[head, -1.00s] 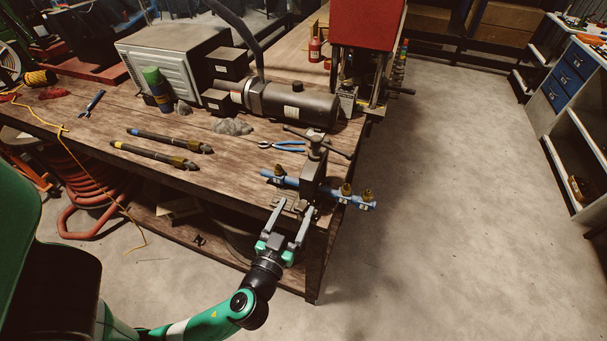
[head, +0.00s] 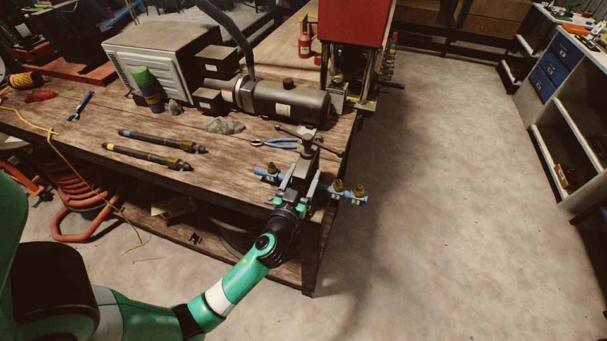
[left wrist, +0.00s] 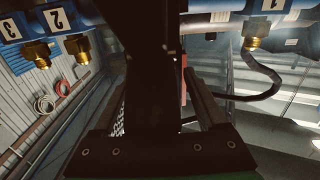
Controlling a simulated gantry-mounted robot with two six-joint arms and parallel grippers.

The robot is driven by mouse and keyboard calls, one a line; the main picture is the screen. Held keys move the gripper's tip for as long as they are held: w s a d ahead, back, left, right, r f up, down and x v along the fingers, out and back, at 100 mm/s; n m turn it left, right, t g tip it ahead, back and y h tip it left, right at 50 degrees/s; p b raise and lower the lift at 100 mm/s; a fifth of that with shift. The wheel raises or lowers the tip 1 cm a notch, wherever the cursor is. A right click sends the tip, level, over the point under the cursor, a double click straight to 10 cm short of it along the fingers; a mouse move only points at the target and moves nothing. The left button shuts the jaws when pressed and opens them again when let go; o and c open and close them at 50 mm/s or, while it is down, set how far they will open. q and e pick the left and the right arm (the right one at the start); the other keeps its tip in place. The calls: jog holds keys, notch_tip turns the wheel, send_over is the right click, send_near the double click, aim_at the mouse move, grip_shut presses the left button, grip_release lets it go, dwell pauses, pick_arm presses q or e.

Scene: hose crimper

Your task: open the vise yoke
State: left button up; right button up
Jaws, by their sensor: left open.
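The vise yoke (head: 307,160) stands upright at the near right corner of the workbench, with a screw and cross handle (head: 318,143) on top. A blue pipe (head: 351,196) with brass fittings passes through the vise and sticks out both sides. My left gripper (head: 298,183) is open at the near side of the vise, its fingers on either side of the dark vise body. In the left wrist view the dark vise body (left wrist: 150,60) stands between the fingers; contact cannot be told. The numbered blue pipe (left wrist: 205,22) crosses behind. My right gripper is not in view.
On the workbench (head: 85,125) lie blue-handled pliers (head: 272,143) and two dark hoses (head: 150,156). A black cylindrical motor (head: 290,104) and a grey box (head: 165,65) stand behind. The floor right of the bench is clear.

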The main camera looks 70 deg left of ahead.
pick_arm(q)
grip_shut()
dwell(1.4)
